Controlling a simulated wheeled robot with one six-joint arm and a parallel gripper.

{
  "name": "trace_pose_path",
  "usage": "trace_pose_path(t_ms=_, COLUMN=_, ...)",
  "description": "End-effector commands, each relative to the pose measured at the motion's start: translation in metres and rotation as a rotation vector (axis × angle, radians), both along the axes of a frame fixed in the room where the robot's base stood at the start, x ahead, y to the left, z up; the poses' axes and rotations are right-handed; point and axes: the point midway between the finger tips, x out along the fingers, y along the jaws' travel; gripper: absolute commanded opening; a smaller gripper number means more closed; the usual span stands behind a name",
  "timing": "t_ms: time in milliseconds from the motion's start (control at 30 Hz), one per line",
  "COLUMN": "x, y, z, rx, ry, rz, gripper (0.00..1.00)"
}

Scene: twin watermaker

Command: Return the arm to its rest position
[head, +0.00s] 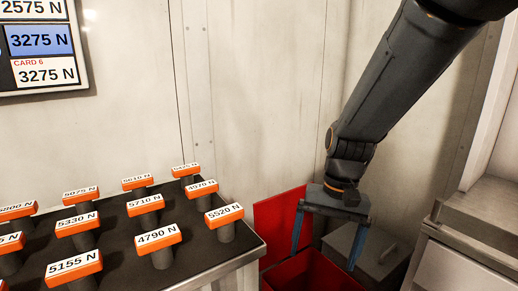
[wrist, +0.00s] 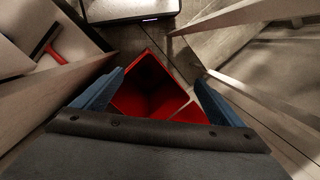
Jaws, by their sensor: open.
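My gripper (head: 329,237) hangs pointing down at the right in the head view, at the end of my dark arm. Its two blue fingers are spread apart with nothing between them. It is above a red bin (head: 305,273). In the wrist view my gripper (wrist: 157,95) is also open, and the red bin (wrist: 146,88) shows below and between the fingers. The bin looks empty in the part that I see. Its lower part is hidden in the head view.
A dark-topped table (head: 205,250) at the left carries several orange-topped pegs with force labels, such as a 5520 N peg (head: 224,215). A screen (head: 42,45) hangs on the wall. A metal cabinet (head: 470,235) stands close at the right.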

Motion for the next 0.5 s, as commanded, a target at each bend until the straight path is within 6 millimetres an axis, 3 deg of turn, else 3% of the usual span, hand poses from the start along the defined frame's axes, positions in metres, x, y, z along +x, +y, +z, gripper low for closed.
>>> trace_pose_path(t_ms=200, x=-0.051, y=0.008, z=0.020, rx=-0.025, ry=-0.065, rz=0.184, gripper=0.91)
trace_pose_path(t_ms=500, x=-0.094, y=0.009, z=0.028, rx=-0.048, ry=-0.113, rz=0.337, gripper=0.91)
